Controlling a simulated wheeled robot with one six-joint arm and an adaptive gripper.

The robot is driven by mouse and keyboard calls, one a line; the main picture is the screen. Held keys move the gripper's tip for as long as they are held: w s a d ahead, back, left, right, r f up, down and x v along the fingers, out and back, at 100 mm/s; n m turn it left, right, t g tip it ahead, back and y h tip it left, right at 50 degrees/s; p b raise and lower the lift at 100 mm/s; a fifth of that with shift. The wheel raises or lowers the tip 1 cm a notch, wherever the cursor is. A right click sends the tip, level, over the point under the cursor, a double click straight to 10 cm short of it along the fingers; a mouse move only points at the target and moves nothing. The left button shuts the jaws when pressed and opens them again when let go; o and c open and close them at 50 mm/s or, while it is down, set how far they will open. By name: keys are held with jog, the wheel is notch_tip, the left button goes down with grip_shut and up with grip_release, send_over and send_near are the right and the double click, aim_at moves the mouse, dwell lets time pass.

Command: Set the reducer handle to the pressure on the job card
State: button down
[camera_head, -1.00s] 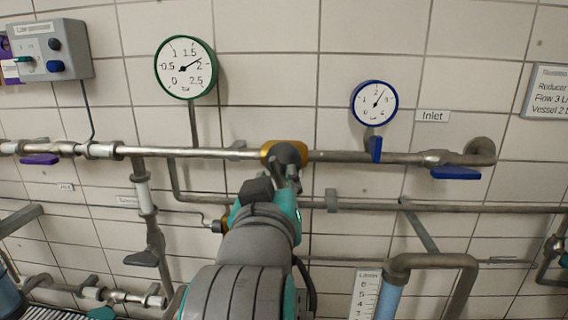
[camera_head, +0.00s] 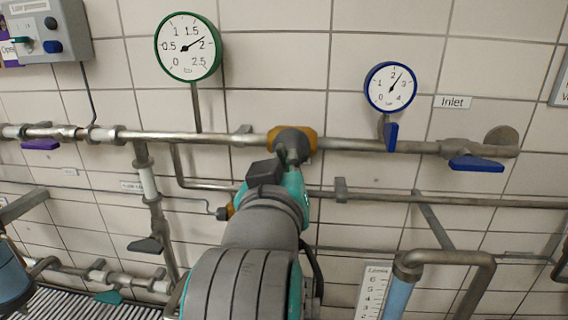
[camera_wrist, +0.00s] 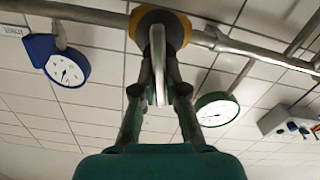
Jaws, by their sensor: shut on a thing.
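The reducer is a brass-yellow body (camera_head: 306,138) on the upper pipe; it also shows in the wrist view (camera_wrist: 184,28). Its grey handle (camera_wrist: 158,62) points toward me in the wrist view, between my two fingers. My gripper (camera_wrist: 160,92) is shut on this handle. In the head view my wrist hides most of the handle. The green-rimmed gauge (camera_head: 188,62), up and left of the reducer, has its needle between 1.5 and 2, nearer 2. A white card (camera_head: 562,88) is cut off at the right edge and cannot be read.
A blue-rimmed gauge (camera_head: 390,88) reads between 2 and 3, above a blue lever (camera_head: 391,136). Another blue lever (camera_head: 476,163) is near the Inlet label (camera_head: 453,102). A lower pipe (camera_head: 400,196) runs under the reducer. A grey control box (camera_head: 45,32) is at upper left.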

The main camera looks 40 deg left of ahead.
jog(key=shift+w+d+m, duration=0.1)
jog(key=shift+d+m, duration=0.05)
jog(key=shift+m, duration=1.45)
jog(key=shift+w+d+m, duration=0.1)
jog(key=shift+m, duration=1.5)
jog(key=c, duration=1.2)
grip_release()
jog(key=shift+s, duration=0.1)
jog(key=shift+v, duration=3.7)
